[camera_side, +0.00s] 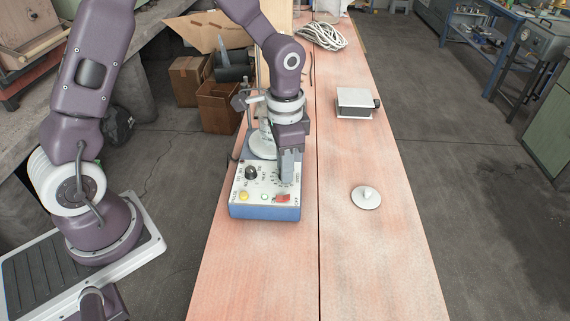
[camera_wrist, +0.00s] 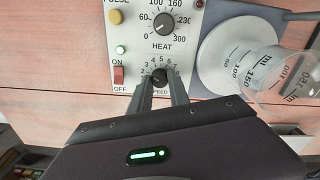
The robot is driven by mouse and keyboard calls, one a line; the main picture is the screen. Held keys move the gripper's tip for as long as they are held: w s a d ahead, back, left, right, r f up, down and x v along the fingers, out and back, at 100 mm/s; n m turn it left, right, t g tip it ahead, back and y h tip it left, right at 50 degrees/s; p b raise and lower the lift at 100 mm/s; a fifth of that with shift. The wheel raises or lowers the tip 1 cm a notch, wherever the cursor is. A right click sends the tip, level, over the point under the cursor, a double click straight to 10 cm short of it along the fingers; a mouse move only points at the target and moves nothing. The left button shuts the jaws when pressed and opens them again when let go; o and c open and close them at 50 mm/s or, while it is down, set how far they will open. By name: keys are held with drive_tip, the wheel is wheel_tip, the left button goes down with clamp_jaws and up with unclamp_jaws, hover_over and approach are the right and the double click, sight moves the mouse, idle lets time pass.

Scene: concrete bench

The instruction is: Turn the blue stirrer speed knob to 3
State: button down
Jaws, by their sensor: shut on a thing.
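The stirrer (camera_side: 265,213) has a blue body and a pale control panel on top; its panel also shows in the wrist view (camera_wrist: 190,48). The speed knob (camera_wrist: 159,73) is dark, with digits around it; I cannot read where its pointer stands. My gripper (camera_side: 286,178) points down at the panel. In the wrist view my gripper (camera_wrist: 159,82) has its two fingers at the sides of the speed knob, shut on it. In the side view the fingers hide the knob.
A heat knob (camera_wrist: 163,23), a red switch (camera_wrist: 119,76), a lit green lamp (camera_wrist: 121,49) and a yellow button (camera_wrist: 115,17) are close by. A glass beaker (camera_wrist: 278,75) stands at the round plate (camera_wrist: 213,60). A white lid-like disc (camera_side: 366,199) and a small box (camera_side: 354,104) lie rightward.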

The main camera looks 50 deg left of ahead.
drive_tip(key=shift+m, duration=1.1)
drive_tip(key=c, duration=1.2)
unclamp_jaws()
drive_tip(key=shift+c, duration=0.2)
wheel_tip(320, 180, up, 7)
drive_tip(key=shift+r, duration=0.1)
